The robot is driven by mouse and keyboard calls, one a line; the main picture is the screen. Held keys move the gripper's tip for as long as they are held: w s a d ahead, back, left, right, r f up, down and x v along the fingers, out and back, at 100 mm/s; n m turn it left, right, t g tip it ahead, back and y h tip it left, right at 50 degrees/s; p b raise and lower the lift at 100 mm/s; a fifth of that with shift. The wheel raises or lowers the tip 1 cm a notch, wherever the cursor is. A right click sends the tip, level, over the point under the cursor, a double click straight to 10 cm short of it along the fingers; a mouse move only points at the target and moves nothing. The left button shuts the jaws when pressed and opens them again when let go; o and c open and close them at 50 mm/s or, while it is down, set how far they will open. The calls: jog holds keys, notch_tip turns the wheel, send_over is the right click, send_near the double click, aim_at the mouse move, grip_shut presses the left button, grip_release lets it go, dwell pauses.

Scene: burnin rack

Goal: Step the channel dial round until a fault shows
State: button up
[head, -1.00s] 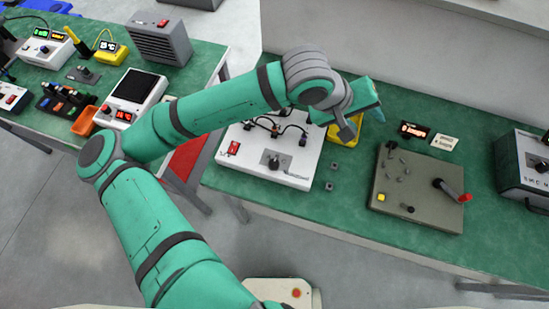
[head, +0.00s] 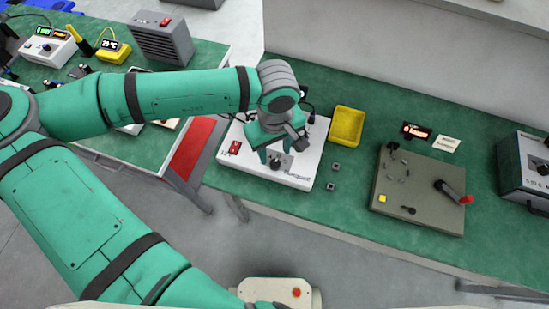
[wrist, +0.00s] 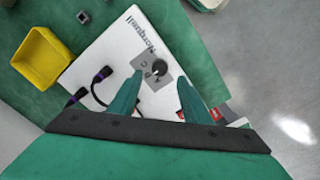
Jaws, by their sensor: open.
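The channel dial (wrist: 158,69) is a dark round knob on a grey plate on top of a white unit (wrist: 110,62). In the head view the dial (head: 275,162) shows just below my gripper, on the white unit (head: 300,178). My gripper (head: 277,156) is over the unit, pointing down. In the wrist view my gripper (wrist: 153,97) has its two green fingers apart with nothing between them, and the dial lies just beyond the fingertips. I cannot tell the gap between fingertips and dial. The dial's setting is too small to read.
A red switch (head: 235,148) sits at the unit's left. Black cables with purple ends (wrist: 102,74) rise from it. A yellow bin (head: 346,126) and small grey cubes (head: 333,167) are to its right. A grey panel with a red-tipped lever (head: 420,190) and a small lit display (head: 416,131) stand further right.

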aim_at(275, 163)
notch_tip(275, 163, down, 6)
jog(key=shift+s+r, duration=0.1)
dwell(0.4)
jog(key=c, duration=1)
